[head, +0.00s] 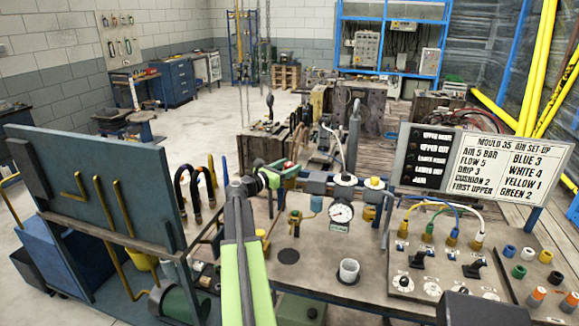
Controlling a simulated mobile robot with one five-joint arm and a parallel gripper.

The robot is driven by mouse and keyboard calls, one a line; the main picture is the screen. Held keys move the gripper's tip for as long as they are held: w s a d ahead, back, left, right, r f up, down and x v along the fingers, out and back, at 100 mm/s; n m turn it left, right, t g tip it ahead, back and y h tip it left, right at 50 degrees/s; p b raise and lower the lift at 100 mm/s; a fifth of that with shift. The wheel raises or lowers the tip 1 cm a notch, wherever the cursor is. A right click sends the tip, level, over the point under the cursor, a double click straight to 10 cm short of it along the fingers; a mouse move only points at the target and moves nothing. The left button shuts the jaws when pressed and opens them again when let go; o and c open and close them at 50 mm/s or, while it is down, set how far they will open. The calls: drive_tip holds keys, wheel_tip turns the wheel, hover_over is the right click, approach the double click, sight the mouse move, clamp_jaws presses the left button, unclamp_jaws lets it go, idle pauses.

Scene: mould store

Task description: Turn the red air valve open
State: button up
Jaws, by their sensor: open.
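A small red part, likely the red air valve's handle (288,165), shows at the left end of the grey pipe line above the bench. My gripper (274,176) is at the end of my light green arm, right beside the red part. The gripper is open.
A sign board (505,165) and coloured hoses stand right. A blue panel (95,190) stands left.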

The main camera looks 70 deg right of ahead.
clamp_jaws()
drive_tip(key=shift+d, duration=0.15)
drive_tip(key=shift+s+a+n+t+h, duration=0.1)
drive_tip(key=shift+a+n+t+h, duration=0.1)
drive_tip(key=shift+n+t, duration=0.25)
drive_tip(key=shift+a+n+t+h, duration=0.1)
drive_tip(key=shift+n+t+h, duration=0.15)
drive_tip(key=shift+t, duration=0.4)
drive_tip(key=n+t, duration=0.1)
drive_tip(key=t, duration=0.1)
drive_tip(key=n+t, duration=0.2)
drive_tip(key=t, duration=0.1)
drive_tip(key=shift+s+f+h, duration=0.1)
drive_tip(key=shift+h, duration=0.25)
drive_tip(key=n+t, duration=0.2)
drive_tip(key=t, duration=0.1)
drive_tip(key=n+t+y, duration=0.1)
drive_tip(key=n+t, duration=0.1)
drive_tip(key=t, duration=0.1)
drive_tip(key=shift+d+t, duration=0.15)
drive_tip(key=shift+t, duration=0.15)
drive_tip(key=shift+n+t+y, duration=1.1)
drive_tip(key=shift+n+t, duration=0.6)
drive_tip(key=shift+t, duration=0.3)
drive_tip(key=shift+w, duration=0.2)
